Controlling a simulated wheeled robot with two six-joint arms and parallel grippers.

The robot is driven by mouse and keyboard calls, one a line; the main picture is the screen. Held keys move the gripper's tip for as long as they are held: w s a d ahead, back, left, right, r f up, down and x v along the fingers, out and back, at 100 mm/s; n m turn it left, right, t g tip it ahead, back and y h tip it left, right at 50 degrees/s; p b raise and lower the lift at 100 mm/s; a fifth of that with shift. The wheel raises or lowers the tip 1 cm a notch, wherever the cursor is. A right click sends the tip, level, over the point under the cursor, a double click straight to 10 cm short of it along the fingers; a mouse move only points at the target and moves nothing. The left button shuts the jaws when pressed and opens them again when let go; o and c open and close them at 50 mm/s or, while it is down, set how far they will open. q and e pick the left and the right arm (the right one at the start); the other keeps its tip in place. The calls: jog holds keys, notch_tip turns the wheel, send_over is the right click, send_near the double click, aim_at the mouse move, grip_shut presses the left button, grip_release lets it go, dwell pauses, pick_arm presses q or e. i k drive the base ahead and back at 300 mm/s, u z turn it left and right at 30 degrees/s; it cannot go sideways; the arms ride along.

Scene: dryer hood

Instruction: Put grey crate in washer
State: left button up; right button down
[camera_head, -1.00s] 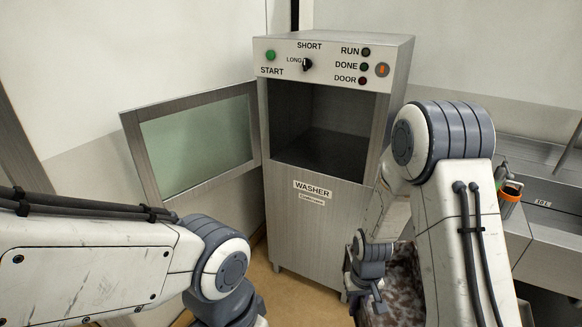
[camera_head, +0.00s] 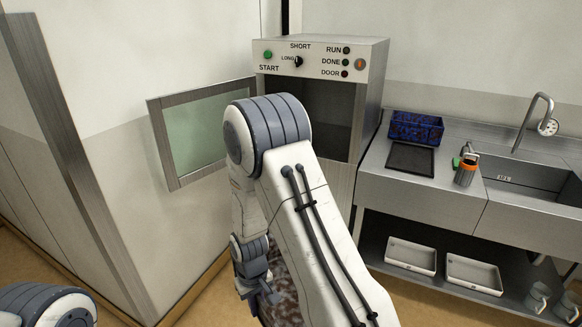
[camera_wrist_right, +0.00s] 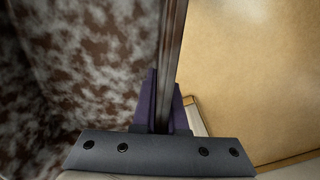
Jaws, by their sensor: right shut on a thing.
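The washer (camera_head: 308,122) stands at the back centre with its door (camera_head: 203,132) swung open to the left; my right arm hides part of its opening. My right gripper (camera_head: 265,296) hangs low in front of the washer. In the right wrist view its fingers (camera_wrist_right: 163,100) are shut on the thin upright wall of a crate (camera_wrist_right: 85,60). The crate's inside is mottled brown and whitish over grey, as if soiled. In the head view only a mottled piece of the crate (camera_head: 283,287) shows beside my right arm. My left gripper is out of view.
A steel counter with a sink (camera_head: 530,182) stands at the right. On it are a blue patterned crate (camera_head: 416,127), a dark flat mat (camera_head: 410,158) and an orange-banded bottle (camera_head: 466,170). White trays (camera_head: 410,256) and grey mugs (camera_head: 537,297) are on the shelf below.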

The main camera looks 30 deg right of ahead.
aim_at(322, 160)
jog(key=u, duration=0.3)
jog(key=i, duration=1.75)
jog(key=z, duration=0.7)
